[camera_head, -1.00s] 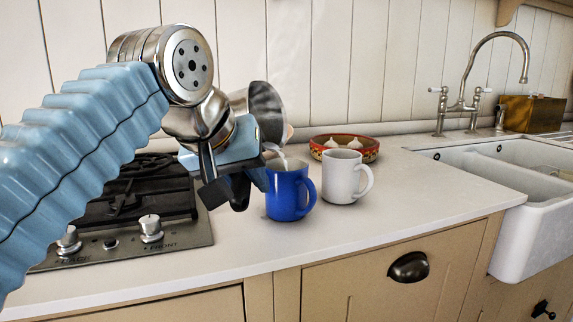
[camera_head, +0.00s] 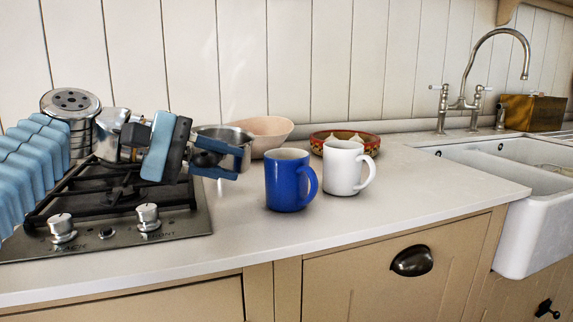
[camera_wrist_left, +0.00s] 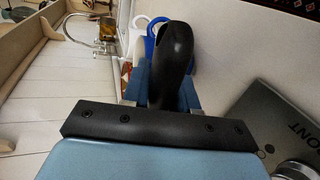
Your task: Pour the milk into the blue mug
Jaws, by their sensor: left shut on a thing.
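The blue mug (camera_head: 286,185) stands upright on the white counter, right of the hob; part of it also shows in the left wrist view (camera_wrist_left: 151,42). The level of milk inside it is hard to make out. My left gripper (camera_head: 226,156) is shut on the black handle (camera_wrist_left: 176,58) of a steel milk pan (camera_head: 232,134). The pan is left of the blue mug and apart from it, near the hob's right side, with its rim facing roughly up. Its contents are hidden, and I cannot tell whether its base touches anything.
A white mug (camera_head: 342,168) stands close to the right of the blue mug. A pinkish bowl (camera_head: 268,140) and a red patterned bowl (camera_head: 368,145) with garlic are behind. The hob (camera_head: 180,222) is at left, the sink (camera_head: 530,210) at right. The front counter is clear.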

